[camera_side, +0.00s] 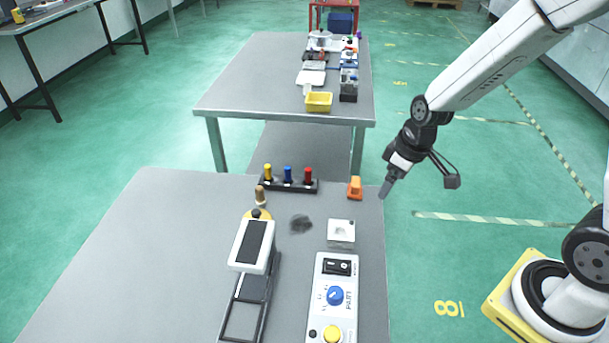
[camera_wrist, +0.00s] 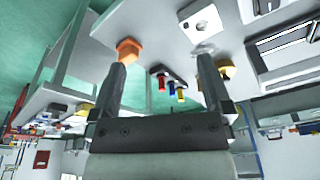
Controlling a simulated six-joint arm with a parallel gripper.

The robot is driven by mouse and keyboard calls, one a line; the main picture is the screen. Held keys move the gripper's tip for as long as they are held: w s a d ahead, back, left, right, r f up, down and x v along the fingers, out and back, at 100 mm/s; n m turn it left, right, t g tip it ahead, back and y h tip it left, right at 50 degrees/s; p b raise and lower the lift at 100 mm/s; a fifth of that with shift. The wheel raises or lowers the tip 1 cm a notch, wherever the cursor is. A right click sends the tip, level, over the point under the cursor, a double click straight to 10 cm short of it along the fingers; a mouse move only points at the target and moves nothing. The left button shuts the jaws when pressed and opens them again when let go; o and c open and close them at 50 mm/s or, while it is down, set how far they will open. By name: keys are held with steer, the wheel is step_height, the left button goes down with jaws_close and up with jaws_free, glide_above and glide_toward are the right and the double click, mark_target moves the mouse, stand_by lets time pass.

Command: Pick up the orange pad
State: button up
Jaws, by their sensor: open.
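The orange pad (camera_side: 355,188) is a small block on the far right corner of the near grey table (camera_side: 150,240). It also shows in the wrist view (camera_wrist: 129,50), just beyond the tip of the left finger. My gripper (camera_side: 384,194) is right of the pad, close to the table's right edge, pointing down. In the wrist view my gripper (camera_wrist: 162,60) has its two fingers spread wide apart with nothing between them. I cannot tell its exact height above the table.
A black rack (camera_side: 288,185) with yellow, blue and red pegs stands left of the pad. A white block (camera_side: 341,232), a control box (camera_side: 333,298) and a black-framed device (camera_side: 250,270) lie nearer. A second table (camera_side: 250,80) with a yellow bin (camera_side: 318,101) stands behind.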

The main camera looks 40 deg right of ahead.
mark_target(358, 181)
steer(key=w+d+f+n+y, duration=0.1)
steer(key=w+d+f+n, duration=0.2)
steer(key=w, duration=0.2)
steer(key=w+d+f+n+t+y, duration=0.1)
steer(key=w+d+f+n, duration=0.2)
steer(key=w, duration=0.3)
steer(key=shift+w+f, duration=0.15)
steer(key=shift+w, duration=0.05)
steer(key=shift+d, duration=0.1)
steer(key=shift+x, duration=1.3)
steer(key=shift+f, duration=0.1)
steer(key=shift+x, duration=2.45)
steer(key=c, duration=1.1)
